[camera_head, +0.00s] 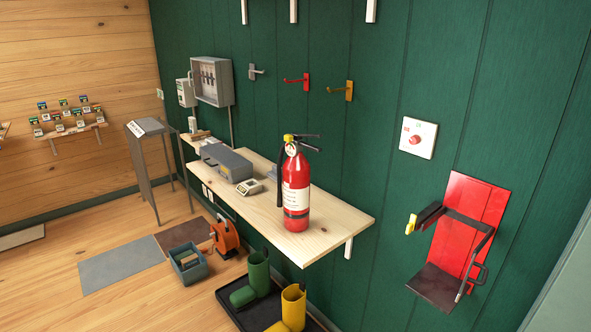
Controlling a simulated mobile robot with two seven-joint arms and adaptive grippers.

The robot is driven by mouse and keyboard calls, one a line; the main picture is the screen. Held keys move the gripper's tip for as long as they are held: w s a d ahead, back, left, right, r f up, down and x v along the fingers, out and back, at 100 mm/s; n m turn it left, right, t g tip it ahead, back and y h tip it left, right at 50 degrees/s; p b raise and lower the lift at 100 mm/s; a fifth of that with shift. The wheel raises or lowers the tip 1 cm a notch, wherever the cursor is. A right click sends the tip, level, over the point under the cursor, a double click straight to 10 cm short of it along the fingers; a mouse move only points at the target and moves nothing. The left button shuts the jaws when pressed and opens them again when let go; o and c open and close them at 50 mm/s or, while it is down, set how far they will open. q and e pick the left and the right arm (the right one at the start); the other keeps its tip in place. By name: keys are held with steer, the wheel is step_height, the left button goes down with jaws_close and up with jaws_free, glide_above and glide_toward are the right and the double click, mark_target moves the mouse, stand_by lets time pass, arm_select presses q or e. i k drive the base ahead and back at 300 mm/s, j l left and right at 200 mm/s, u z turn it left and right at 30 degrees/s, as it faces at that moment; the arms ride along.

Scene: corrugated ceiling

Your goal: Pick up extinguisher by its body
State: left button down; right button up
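A red fire extinguisher (296,190) stands upright on a light wooden wall shelf (340,207), near the shelf's right end. It has a white label, a black hose on its left side, and a dark handle with a yellow part and a gauge at the top. A red wall bracket (473,210) with a black strap and a dark bottom plate is mounted on the green wall to the right and is empty. Neither of my grippers shows in the head view.
A grey box (227,162) and a small meter (249,187) sit on the shelf left of the extinguisher. Green boots (258,272) and a yellow boot (293,305) stand in a black tray below. An orange reel (224,236) and a blue-grey crate (188,264) are on the floor.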

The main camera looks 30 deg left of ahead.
mark_target(297, 169)
steer(key=i+j+z, duration=0.25)
steer(key=j, duration=0.9)
steer(key=i+j+z, duration=0.25)
steer(key=j, duration=0.9)
steer(key=j+z, duration=0.25)
steer(key=j, duration=0.95)
steer(key=k+j+z, duration=0.15)
steer(key=z, duration=0.2)
steer(key=k+j+z, duration=0.2)
steer(key=j+z, duration=0.15)
steer(key=k+j+z, duration=0.15)
steer(key=z, duration=0.2)
steer(key=k, duration=0.05)
